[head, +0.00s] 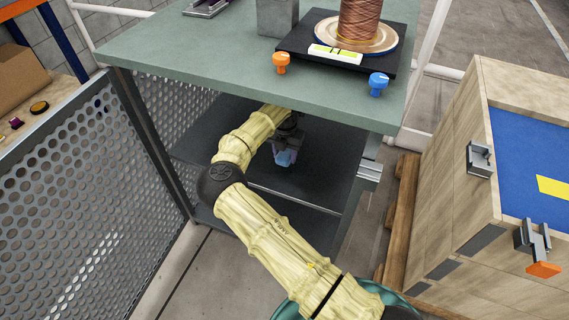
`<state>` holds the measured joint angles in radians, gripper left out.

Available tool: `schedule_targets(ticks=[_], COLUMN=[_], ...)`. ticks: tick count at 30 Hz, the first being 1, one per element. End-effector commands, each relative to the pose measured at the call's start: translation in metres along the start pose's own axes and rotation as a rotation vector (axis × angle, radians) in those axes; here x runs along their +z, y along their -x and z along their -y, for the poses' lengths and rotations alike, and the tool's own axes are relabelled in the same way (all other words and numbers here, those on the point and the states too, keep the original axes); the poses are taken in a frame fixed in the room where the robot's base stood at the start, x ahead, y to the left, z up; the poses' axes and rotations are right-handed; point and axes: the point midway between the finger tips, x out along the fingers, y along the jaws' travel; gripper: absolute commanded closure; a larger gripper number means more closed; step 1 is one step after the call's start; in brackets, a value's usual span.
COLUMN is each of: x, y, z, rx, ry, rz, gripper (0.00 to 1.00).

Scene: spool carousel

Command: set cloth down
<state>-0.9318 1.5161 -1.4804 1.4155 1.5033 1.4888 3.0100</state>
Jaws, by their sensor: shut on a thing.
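My gripper (286,156) is inside the open front of the green-topped bench, over its dark shelf (325,160). A small blue piece, which appears to be the cloth (285,159), shows at the jaws, and the gripper is shut on it. The gripper points down and is partly in shadow under the bench top. I cannot tell whether the cloth touches the shelf. The far part of the shelf is hidden by my arm and the bench top.
The bench top (220,62) hangs over my arm and carries a copper spool (360,20) on a black base, with orange (281,62) and blue (378,84) knobs. A perforated panel (90,190) stands left. A wooden crate (450,150) stands right. Free shelf lies right of the gripper.

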Motion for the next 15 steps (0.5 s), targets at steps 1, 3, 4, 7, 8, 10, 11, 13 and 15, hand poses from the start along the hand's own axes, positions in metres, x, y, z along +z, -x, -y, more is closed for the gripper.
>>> schedule_targets(ticks=[1, 3, 4, 7, 8, 10, 11, 13, 15], x=[0.0, 0.0, 0.0, 0.0, 0.0, 0.0, 0.0, 0.0, 0.0], y=[-0.004, -0.013, -0.018, -0.036, -0.041, -0.048, -0.05, -0.05, -0.05], z=[0.0, 0.0, 0.0, 0.0, 0.0, 0.0, 0.0, 0.0, 0.0], rx=[0.0, -0.001, -0.001, -0.002, -0.003, -0.002, -0.001, -0.001, 0.0], ry=[0.0, 0.0, 0.0, 0.0, 0.0, 0.0, 0.0, 0.0, 0.0], rz=[-0.001, 0.0, 0.0, -0.001, -0.001, 0.0, 0.0, 0.001, 0.001], gripper=[0.81, 0.81, 0.81, 0.81, 0.81, 0.81, 0.81, 0.81, 0.81])
